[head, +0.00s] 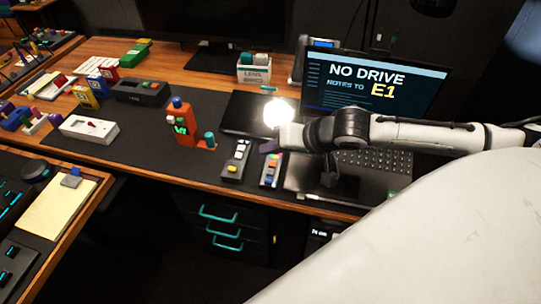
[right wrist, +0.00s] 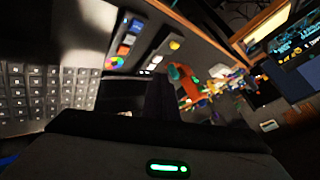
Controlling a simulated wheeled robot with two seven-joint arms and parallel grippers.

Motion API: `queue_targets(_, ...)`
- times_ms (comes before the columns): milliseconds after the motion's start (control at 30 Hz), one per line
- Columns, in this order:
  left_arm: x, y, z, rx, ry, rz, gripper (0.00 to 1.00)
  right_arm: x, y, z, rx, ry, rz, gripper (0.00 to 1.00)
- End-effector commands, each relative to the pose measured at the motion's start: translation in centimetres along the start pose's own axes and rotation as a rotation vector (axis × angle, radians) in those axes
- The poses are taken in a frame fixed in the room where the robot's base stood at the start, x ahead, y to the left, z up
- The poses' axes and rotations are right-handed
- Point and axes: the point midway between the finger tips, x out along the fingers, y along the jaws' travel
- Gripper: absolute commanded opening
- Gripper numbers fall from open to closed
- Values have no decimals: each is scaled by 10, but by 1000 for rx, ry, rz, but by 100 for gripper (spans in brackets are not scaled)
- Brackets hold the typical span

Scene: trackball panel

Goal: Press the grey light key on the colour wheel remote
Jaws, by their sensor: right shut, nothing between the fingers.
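The colour wheel remote (head: 271,171) lies on the dark mat near the desk's front edge. I cannot tell for sure that the pale one is the grey light key. My right gripper (head: 267,147) is shut and empty, just above the remote's far end in the head view, apart from it as far as I can tell. My left gripper is out of view.
A second remote (head: 236,161) with pale keys lies close on the left. An orange bottle-shaped object (head: 182,125) stands further left. A laptop (head: 370,85) and keyboard (head: 385,158) are on the right.

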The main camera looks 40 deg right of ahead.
Motion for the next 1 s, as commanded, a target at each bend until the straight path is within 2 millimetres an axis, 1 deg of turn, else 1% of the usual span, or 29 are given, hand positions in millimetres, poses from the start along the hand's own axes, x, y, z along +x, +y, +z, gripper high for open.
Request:
queue_targets(33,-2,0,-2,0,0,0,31,-7,1,-10,17,6,14,0)
queue_targets(133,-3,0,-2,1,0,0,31,-12,2,-17,47,9,27,0)
queue_targets(567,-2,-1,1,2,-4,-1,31,-11,4,-17,53,10,28,0)
queue_targets(833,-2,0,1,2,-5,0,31,2,13,-6,54,9,28,0)
queue_targets(900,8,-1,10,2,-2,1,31,11,20,0,51,11,28,0)
queue_targets(1000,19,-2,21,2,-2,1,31,20,26,7,51,11,27,0)
